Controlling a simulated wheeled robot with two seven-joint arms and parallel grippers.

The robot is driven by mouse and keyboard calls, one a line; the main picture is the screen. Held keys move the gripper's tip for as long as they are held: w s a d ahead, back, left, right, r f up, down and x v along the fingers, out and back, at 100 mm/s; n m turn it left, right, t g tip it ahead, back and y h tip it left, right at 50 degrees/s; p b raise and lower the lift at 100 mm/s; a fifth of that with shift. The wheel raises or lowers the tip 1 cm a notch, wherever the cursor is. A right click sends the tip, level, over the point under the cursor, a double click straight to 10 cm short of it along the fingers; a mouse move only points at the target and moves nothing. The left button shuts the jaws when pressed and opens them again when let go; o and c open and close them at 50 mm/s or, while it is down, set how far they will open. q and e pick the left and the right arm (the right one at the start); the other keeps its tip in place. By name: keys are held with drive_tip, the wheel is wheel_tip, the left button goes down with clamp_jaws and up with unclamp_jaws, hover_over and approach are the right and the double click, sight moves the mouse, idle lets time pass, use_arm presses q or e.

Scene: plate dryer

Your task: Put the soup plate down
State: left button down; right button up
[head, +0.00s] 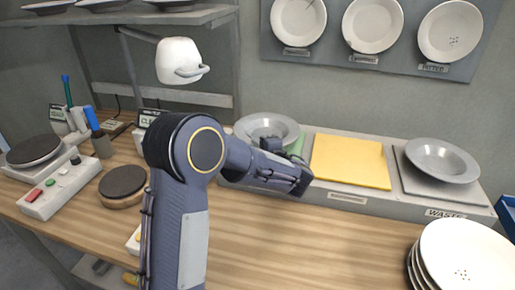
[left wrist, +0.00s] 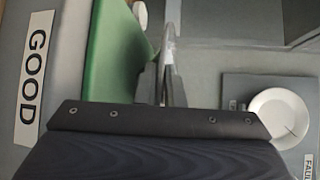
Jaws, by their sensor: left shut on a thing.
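A grey soup plate (head: 262,124) is at the green mat (head: 297,145), left of the yellow mat (head: 350,161). My left gripper (head: 274,146) is at the plate's near right rim and shut on it. In the left wrist view the plate (left wrist: 173,40) shows as a thin edge between the fingers, with the green mat (left wrist: 113,50) and a GOOD label (left wrist: 32,82) beside it. I cannot tell whether the plate touches the mat. My right gripper is not in view.
A second grey soup plate (head: 441,160) lies on the grey mat by the WASTE label (head: 446,213). Stacked white plates (head: 468,255) stand at the front right. A white lamp (head: 180,61) hangs at left. The wooden bench (head: 300,245) is clear in the middle.

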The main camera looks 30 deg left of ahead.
use_arm(q)
drive_tip(key=shift+f, duration=0.4)
drive_tip(key=c, duration=2)
unclamp_jaws()
drive_tip(key=shift+f, duration=0.2)
drive_tip(key=o, duration=0.5)
drive_tip(key=shift+c, duration=0.2)
drive_tip(key=shift+r, duration=0.1)
